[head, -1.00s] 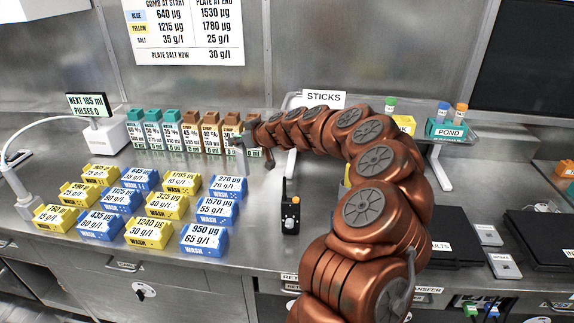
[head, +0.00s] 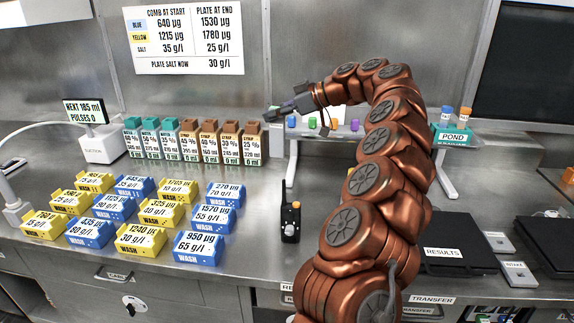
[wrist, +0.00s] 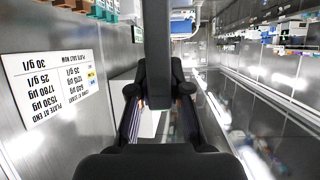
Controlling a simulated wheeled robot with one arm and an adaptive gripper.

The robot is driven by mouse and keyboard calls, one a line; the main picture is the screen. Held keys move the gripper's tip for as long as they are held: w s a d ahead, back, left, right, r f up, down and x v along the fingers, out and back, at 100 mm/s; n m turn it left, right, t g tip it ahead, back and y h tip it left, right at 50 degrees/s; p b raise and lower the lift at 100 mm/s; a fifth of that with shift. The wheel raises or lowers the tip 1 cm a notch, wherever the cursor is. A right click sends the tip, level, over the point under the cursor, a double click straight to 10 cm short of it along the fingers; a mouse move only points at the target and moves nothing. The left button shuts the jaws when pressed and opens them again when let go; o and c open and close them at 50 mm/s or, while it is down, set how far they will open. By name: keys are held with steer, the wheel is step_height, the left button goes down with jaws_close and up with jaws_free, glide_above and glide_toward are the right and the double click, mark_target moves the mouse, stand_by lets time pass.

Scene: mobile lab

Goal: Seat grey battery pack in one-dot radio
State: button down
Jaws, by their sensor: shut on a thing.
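My gripper (head: 274,113) is raised in front of the back wall, above and right of the bottle row, with its fingers toward the left. In the wrist view its fingers (wrist: 160,92) are shut on a long dark grey piece (wrist: 158,35). It may be the grey battery pack, but I cannot confirm this. A black radio (head: 291,222) with an antenna stub and an orange knob stands upright on the bench, well below my gripper and apart from it. I cannot make out any dots on it.
Blue and yellow wash boxes (head: 142,236) fill the left bench. A row of teal- and brown-capped bottles (head: 190,143) stands behind them. A white rack (head: 446,180) with the POND holder (head: 452,134) is at the back right. A black RESULTS case (head: 465,235) lies right.

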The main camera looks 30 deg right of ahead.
mark_target(282, 127)
steer(key=shift+n+g+y, duration=0.3)
steer(key=shift+n+g, duration=0.1)
steer(key=s+f+b, duration=0.2)
steer(key=s+f, duration=0.1)
steer(key=shift+d+b, duration=0.3)
steer(key=shift+d, duration=0.05)
step_height(282, 127, down, 8)
steer(key=s+b, duration=0.2)
steer(key=b, duration=0.2)
steer(key=shift+s+n+g+y+b, duration=0.3)
steer(key=shift+s+n+b, duration=0.05)
steer(key=shift+n, duration=0.05)
steer(key=shift+d+f+b, duration=0.1)
steer(key=shift+f+b, duration=0.1)
steer(key=shift+b, duration=0.35)
steer(key=shift+s+f+b, duration=0.1)
steer(key=shift+f+b, duration=2.5)
steer(key=shift+f, duration=0.2)
steer(key=shift+b, duration=1.1)
